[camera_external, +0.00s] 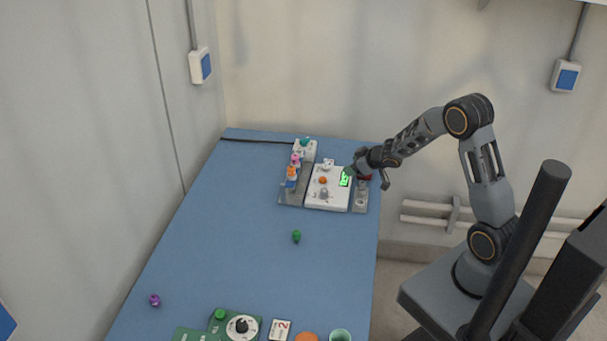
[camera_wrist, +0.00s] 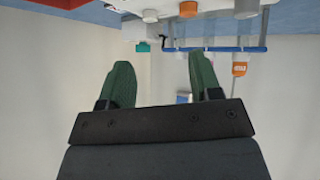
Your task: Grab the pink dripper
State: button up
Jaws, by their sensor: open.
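My gripper (camera_external: 367,172) is open and empty. It is at the right end of the station, to the right of the pink dripper and apart from it. In the wrist view its two green fingers (camera_wrist: 159,62) are spread with nothing between them. I cannot make out the pink dripper in the wrist view.
An orange-labelled item (camera_wrist: 239,69) and a teal item (camera_wrist: 143,46) show in the wrist view. The blue table's (camera_external: 240,262) middle is mostly clear, with a small green item (camera_external: 296,236).

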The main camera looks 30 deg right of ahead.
jog(key=w+a+r+n+t+y, duration=0.2)
jog(key=a+r+y, duration=0.3)
jog(key=a, duration=0.1)
send_near(299, 163)
jog(key=w+a+r, duration=0.1)
jog(key=w, duration=0.2)
jog(key=shift+a+r+p+x, duration=0.15)
jog(key=shift+p+x, duration=0.3)
jog(key=shift+x, duration=0.6)
jog(key=shift+a+r+p+x, duration=0.1)
jog(key=shift+p+x, duration=0.3)
jog(key=shift+x, duration=0.7)
jog(key=shift+a+r+p+x, duration=0.15)
jog(key=shift+p+x, duration=0.3)
jog(key=shift+x, duration=0.6)
jog(key=shift+s+f, duration=0.1)
jog(key=c, duration=1)
